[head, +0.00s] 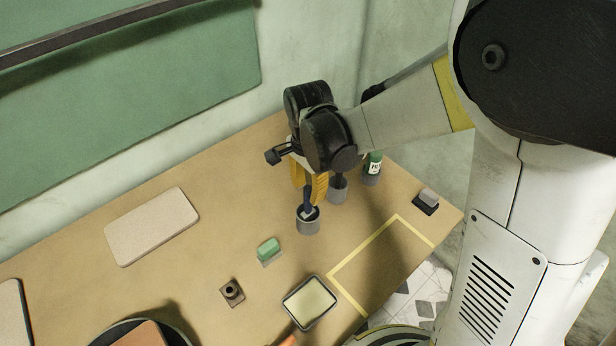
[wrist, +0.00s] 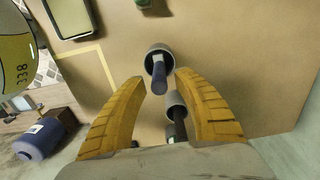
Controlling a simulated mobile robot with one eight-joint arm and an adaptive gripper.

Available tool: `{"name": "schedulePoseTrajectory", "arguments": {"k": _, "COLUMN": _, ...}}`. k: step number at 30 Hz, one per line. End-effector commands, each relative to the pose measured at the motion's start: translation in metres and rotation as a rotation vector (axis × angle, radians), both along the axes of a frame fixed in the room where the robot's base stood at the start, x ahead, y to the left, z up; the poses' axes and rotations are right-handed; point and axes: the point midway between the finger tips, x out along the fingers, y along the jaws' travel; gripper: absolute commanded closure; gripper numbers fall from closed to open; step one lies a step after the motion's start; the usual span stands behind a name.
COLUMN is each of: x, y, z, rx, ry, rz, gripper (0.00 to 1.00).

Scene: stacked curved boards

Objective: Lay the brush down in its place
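A tool with a dark blue handle, which looks like the brush, stands upright in a grey cup (head: 307,226). Its handle (wrist: 159,80) points up toward the camera in the wrist view; its lower end is hidden in the cup. My gripper (wrist: 159,76) is open, its two yellow fingers on either side of the handle with gaps visible. In the head view my gripper (head: 309,188) hangs just above this cup, pointing down. A second grey cup (head: 337,195) with a dark tool stands close behind it.
A yellow tape outline (head: 349,258) marks an empty area at the table's right. Nearby are a cream-filled tray (head: 310,302), a green block (head: 268,249), a small holed block (head: 231,291), a green-labelled bottle (head: 374,163) and a dark block (head: 426,202). A pale board (head: 152,226) lies left.

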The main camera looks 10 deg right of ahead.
Motion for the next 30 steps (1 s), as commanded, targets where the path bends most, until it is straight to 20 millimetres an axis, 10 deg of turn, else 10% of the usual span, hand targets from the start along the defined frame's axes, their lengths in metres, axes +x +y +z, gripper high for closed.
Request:
{"name": "schedulePoseTrajectory", "arguments": {"k": 15, "x": 0.0, "y": -0.001, "z": 0.1, "rx": 0.0, "ry": 0.0, "rz": 0.0, "gripper": 0.63}}
{"name": "schedulePoseTrajectory", "arguments": {"k": 30, "x": 0.0, "y": -0.001, "z": 0.111, "rx": 0.0, "ry": 0.0, "rz": 0.0, "gripper": 0.63}}
